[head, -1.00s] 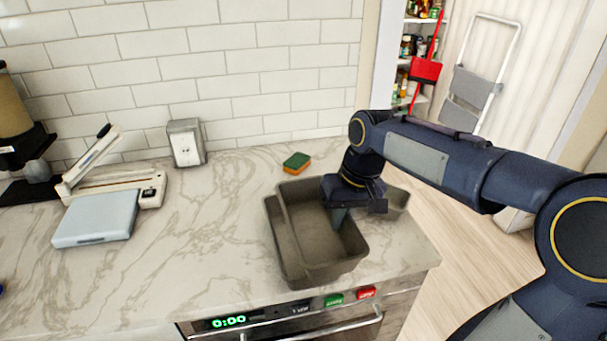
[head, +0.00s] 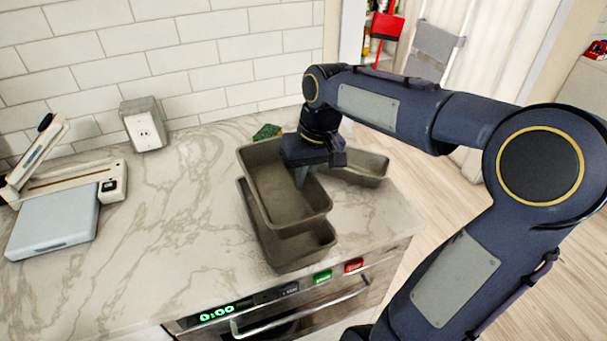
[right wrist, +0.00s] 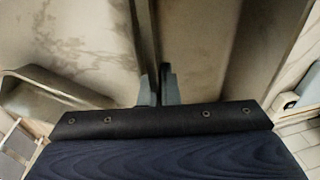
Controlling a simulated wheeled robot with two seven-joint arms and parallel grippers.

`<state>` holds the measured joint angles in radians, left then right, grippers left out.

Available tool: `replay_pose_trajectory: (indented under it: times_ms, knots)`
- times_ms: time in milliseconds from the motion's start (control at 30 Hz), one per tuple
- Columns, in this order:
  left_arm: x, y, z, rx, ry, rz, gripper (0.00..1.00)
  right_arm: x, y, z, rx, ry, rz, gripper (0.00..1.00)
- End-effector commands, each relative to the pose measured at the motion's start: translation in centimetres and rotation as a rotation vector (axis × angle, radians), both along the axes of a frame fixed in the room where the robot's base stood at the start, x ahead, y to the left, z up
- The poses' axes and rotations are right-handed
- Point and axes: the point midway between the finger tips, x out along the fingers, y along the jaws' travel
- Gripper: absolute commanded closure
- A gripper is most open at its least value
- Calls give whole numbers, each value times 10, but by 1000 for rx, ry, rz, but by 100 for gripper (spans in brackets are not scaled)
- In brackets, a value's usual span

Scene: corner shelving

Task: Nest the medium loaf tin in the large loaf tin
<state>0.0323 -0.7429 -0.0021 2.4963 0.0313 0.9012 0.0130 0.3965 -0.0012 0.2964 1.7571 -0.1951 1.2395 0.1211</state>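The medium loaf tin (head: 285,190), dark grey-brown, is raised and overlaps the large loaf tin (head: 285,252) in the head view. The large tin sits on the counter; its front end and left edge show below, and the rest is hidden. The medium tin is set somewhat towards the wall relative to it. My right gripper (head: 301,176) points down at the medium tin's right long wall. In the right wrist view its fingers (right wrist: 158,86) are close together on either side of a thin tin wall. My left gripper is not in view.
A smaller tin (head: 358,170) stands right of my gripper near the counter's right edge. A green sponge (head: 267,132) lies behind the tins. A grey-topped appliance (head: 55,222) is at left. The marble counter (head: 165,230) between is clear.

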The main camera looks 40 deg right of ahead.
Motion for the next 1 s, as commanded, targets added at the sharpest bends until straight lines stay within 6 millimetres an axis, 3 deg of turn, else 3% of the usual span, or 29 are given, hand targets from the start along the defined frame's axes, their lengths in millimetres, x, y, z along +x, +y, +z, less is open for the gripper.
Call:
replay_pose_trajectory:
  times_ms: [700,1000]
  knots:
    - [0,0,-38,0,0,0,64,0,0,-52,0,-1,0,100]
    - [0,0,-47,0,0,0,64,0,0,-65,0,-1,1,100]
